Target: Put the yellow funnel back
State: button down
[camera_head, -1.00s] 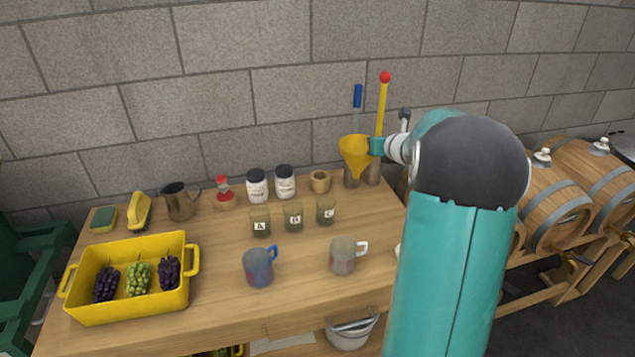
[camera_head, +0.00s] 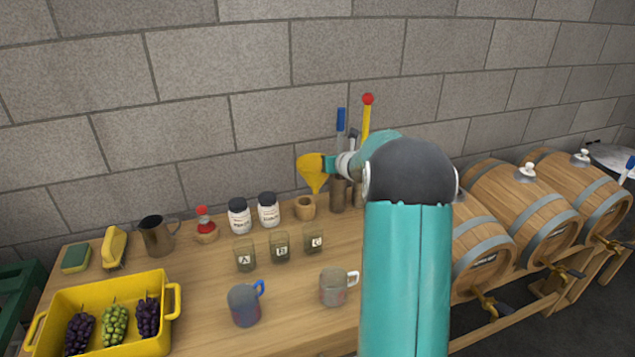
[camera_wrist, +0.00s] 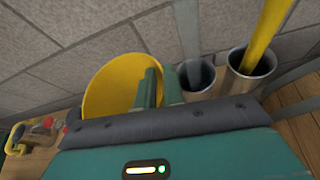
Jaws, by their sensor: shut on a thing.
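The yellow funnel (camera_head: 312,170) is held in my gripper (camera_head: 328,164) above the back of the wooden table, wide mouth up and spout down. In the head view its spout is just above and right of the small wooden cup (camera_head: 305,208). Whether they touch I cannot tell. In the wrist view the green fingers (camera_wrist: 150,88) are shut on the funnel's side, and the funnel's round mouth (camera_wrist: 112,85) shows behind them. Two metal cylinders (camera_wrist: 250,70) stand to the right of the funnel, holding long-handled tools.
White-labelled jars (camera_head: 239,215) and a red-topped item (camera_head: 205,225) stand left of the wooden cup. Jars A, B and C (camera_head: 280,247) and two mugs (camera_head: 244,305) stand in front. A yellow crate (camera_head: 165,345) holds grapes. Barrels (camera_head: 530,200) are at the right.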

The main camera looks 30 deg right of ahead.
aim_at(315, 178)
jog(key=w+a+f, duration=0.1)
jog(key=w+f, duration=0.4)
jog(key=f, duration=0.4)
jog(key=c, duration=1.5)
grip_release()
jog(key=shift+a, duration=0.1)
jog(key=v, duration=1.2)
